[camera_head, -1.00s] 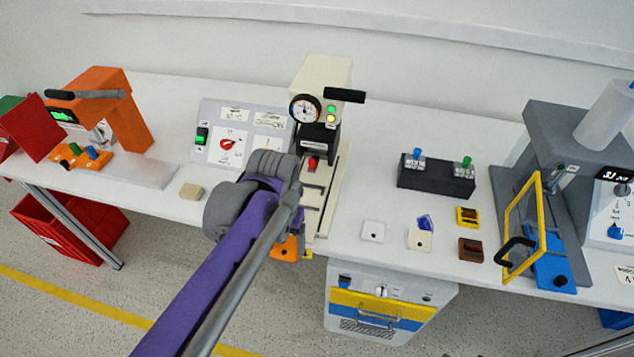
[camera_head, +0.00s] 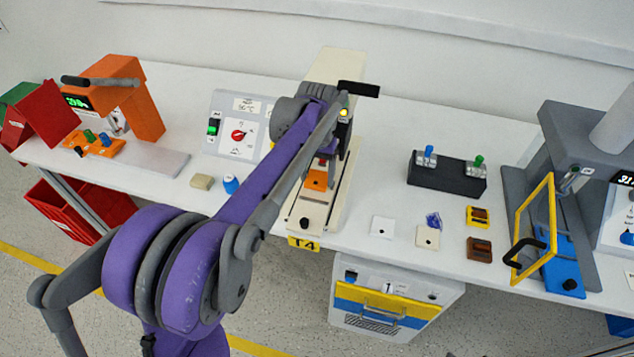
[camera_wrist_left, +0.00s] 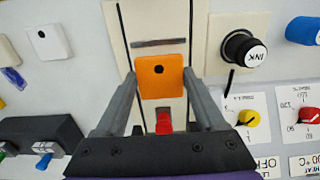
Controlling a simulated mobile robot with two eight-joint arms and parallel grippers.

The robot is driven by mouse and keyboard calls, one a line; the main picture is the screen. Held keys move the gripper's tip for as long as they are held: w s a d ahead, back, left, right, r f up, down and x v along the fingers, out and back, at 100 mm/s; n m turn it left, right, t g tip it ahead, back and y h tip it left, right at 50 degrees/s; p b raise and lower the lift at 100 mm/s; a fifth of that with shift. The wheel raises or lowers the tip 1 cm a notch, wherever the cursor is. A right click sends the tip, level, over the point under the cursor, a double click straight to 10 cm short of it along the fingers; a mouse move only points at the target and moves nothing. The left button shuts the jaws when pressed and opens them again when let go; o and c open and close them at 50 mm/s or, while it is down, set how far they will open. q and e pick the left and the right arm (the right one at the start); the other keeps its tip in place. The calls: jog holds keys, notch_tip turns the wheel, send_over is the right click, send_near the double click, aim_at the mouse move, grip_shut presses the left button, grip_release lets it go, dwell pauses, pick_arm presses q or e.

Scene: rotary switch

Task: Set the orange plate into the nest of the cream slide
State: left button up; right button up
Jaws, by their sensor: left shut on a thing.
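The orange plate (camera_head: 316,180) is over the cream slide (camera_head: 308,212), in front of the cream machine (camera_head: 342,62). My left gripper (camera_wrist_left: 160,78) is shut on the plate, with a finger at each side edge; the plate (camera_wrist_left: 161,82) shows a small dark hole. The slide (camera_wrist_left: 150,20) runs beneath the plate, with a dark slot just beyond it. Whether the plate touches the slide, I cannot tell. The nest is not clearly visible. My left arm hides much of the machine's front. My right gripper is not in view.
A red part (camera_wrist_left: 163,122) sits close to the plate, between my fingers. A black INK knob (camera_wrist_left: 243,48) stands beside the slide. A panel with dials (camera_head: 235,130) is left of the machine. White and brown pieces (camera_head: 479,249) lie at the right.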

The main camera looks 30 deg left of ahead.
aim_at(317, 179)
pick_arm(q)
jog(key=shift+f, duration=1.6)
jog(key=shift+f, duration=0.15)
jog(key=o, duration=1.3)
jog(key=shift+r, duration=0.25)
notch_tip(317, 179, up, 12)
jog(key=shift+f+p, duration=0.1)
jog(key=shift+p, duration=0.45)
jog(key=shift+s, duration=0.15)
